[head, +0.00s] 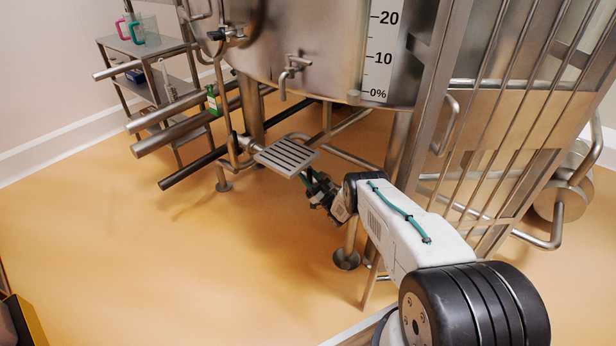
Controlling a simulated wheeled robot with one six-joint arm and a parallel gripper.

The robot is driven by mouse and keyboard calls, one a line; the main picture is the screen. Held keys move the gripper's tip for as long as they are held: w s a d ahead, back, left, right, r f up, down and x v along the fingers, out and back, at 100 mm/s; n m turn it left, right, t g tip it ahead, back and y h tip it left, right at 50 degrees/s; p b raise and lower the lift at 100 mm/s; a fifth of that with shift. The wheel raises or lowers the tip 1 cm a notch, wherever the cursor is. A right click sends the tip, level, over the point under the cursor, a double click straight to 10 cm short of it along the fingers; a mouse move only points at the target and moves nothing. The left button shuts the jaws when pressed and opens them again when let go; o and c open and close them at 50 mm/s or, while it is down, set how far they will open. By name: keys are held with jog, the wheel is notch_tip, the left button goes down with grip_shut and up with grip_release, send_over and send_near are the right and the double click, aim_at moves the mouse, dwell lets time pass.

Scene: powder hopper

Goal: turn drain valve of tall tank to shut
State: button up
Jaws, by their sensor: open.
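The tall tank (330,45) is a steel vessel standing on legs, with a level scale on its front. A small tap (290,72) with a bent spout sticks out of its lower wall. A fitting with a dark handle (229,33) sits further left on the pipework. I cannot tell for sure which fitting is the drain valve; the tank's underside is mostly hidden.
The slotted metal plate (286,156) juts out close to my gripper. Thick pipes (180,130) stick out at left, with a shelf cart (146,46) behind them. A railed steel frame (500,130) stands close at right. The orange floor (200,260) at left front is clear.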

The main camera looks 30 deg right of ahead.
aim_at(312, 180)
jog(key=v, duration=0.7)
jog(key=shift+s+d+f, duration=0.1)
jog(key=shift+s+f, duration=0.1)
jog(key=shift+f, duration=0.05)
dwell(0.3)
